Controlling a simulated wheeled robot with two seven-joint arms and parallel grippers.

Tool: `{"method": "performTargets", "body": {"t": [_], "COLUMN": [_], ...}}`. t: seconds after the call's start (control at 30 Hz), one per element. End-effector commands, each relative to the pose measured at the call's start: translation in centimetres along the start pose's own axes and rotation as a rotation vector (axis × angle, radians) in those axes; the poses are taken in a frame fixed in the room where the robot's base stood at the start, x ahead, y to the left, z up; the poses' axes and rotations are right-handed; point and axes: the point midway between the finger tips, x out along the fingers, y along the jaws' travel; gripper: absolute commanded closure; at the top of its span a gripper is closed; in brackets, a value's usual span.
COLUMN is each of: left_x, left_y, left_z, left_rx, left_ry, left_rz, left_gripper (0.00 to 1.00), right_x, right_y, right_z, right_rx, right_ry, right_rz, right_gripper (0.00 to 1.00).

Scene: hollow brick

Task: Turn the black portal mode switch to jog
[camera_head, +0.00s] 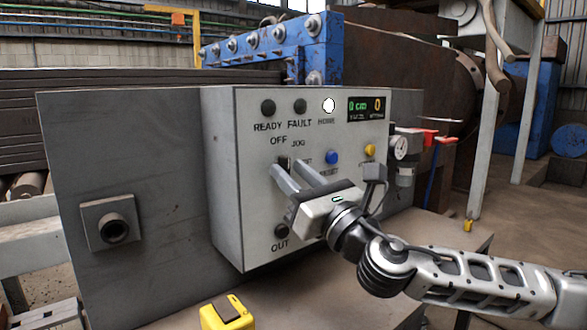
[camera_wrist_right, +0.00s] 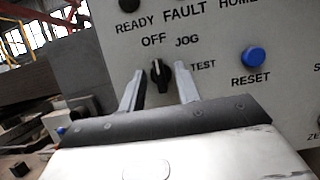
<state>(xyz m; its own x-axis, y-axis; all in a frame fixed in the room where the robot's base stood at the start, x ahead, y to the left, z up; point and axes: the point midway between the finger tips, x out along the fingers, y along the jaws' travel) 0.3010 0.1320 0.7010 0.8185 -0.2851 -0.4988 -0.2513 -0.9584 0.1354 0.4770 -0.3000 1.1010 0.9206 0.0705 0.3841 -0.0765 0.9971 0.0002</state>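The black mode switch (camera_wrist_right: 160,76) is on the grey control panel, below the OFF and JOG labels and left of TEST. Its pale pointer mark faces up, tilted slightly left, nearest OFF. My right gripper (camera_wrist_right: 159,70) is open, with one finger on each side of the switch. A gap shows between the switch and each finger. In the head view the right gripper (camera_head: 285,168) reaches the panel from the lower right, and the switch (camera_head: 285,161) is mostly hidden by its fingers. My left gripper is not in view.
On the panel box (camera_head: 224,180) are a blue RESET button (camera_head: 332,157), a yellow button (camera_head: 369,150), a lit white HOME lamp (camera_head: 329,105) and a dark OUT button (camera_head: 281,231). A gauge (camera_head: 399,147) stands at its right side. A yellow box (camera_head: 227,314) is below.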

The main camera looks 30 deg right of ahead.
Motion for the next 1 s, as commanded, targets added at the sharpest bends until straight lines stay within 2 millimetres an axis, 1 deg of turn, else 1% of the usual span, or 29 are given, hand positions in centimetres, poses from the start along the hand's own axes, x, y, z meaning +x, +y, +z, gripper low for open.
{"method": "performTargets", "body": {"t": [0.13,0.33,0.43,0.47,0.77,1.0], "left_x": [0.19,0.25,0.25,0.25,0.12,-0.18], "left_y": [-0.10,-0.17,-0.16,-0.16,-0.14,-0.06], "left_z": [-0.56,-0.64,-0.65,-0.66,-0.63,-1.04], "left_rx": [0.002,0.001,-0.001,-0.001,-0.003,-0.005], "left_ry": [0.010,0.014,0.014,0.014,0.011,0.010], "left_rz": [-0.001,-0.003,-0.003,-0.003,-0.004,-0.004], "left_gripper": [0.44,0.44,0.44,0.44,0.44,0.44], "right_x": [0.28,0.26,0.25,0.25,0.25,0.28], "right_y": [0.12,0.12,0.11,0.11,0.15,0.22], "right_z": [-0.05,-0.10,-0.10,-0.10,-0.08,-0.01], "right_rx": [0.001,0.000,0.000,0.000,0.015,0.109], "right_ry": [0.001,0.001,0.001,0.001,0.001,0.002], "right_rz": [0.003,0.003,0.002,0.003,-0.003,-0.041], "right_gripper": [0.67,0.67,0.95,1.00,1.00,1.00]}}
